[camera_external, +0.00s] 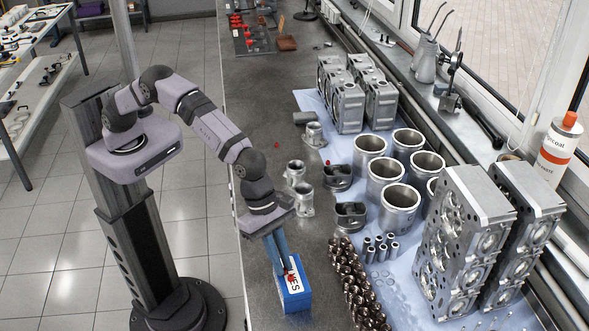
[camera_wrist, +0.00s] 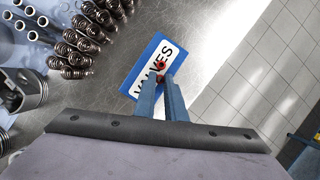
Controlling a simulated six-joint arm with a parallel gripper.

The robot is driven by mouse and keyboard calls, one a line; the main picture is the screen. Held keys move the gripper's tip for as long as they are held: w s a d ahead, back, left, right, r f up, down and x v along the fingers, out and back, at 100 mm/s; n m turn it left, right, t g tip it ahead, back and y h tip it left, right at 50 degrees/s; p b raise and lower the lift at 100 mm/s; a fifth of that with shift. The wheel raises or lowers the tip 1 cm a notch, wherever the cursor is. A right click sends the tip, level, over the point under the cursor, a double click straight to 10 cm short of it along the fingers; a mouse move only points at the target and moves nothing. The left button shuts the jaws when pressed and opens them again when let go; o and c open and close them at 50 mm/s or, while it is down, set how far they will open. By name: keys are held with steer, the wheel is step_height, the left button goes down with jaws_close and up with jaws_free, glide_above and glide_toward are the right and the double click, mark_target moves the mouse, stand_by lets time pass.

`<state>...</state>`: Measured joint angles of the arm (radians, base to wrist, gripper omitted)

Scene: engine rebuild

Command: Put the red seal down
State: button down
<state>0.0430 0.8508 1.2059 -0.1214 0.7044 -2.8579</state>
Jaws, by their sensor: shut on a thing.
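The red seal (camera_wrist: 161,65) is a small red ring between the tips of my gripper (camera_wrist: 161,78) in the wrist view. In the external view my gripper (camera_external: 289,277) points down with its blue fingers shut on the seal. Both are over a blue box (camera_external: 293,301) with a white label, which also shows in the wrist view (camera_wrist: 140,62). The label reads "VALVES" in part; my fingers cover some of it. I cannot tell whether the seal touches the box top.
Springs (camera_external: 356,280) stand close to the right of the box. Small red pieces (camera_external: 277,146) lie on the grey bench (camera_external: 262,110). Cylinder liners (camera_external: 399,205) and cylinder heads (camera_external: 465,250) stand further right on blue cloth. The bench edge is close on the left.

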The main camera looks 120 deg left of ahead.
steer(key=shift+f, duration=0.2)
steer(key=c, duration=1.8)
jaws_free()
steer(key=shift+r, duration=0.1)
steer(key=shift+s+a+r+b, duration=0.1)
steer(key=shift+r+b, duration=0.1)
steer(key=shift+r, duration=0.15)
steer(key=shift+s+r+b, duration=0.1)
steer(key=shift+r+b, duration=0.05)
steer(key=shift+r, duration=0.2)
steer(key=b+v, duration=0.2)
steer(key=v, duration=0.8)
steer(key=shift+s+r+b, duration=0.2)
steer(key=shift+r+b, duration=0.1)
steer(key=shift+b, duration=0.05)
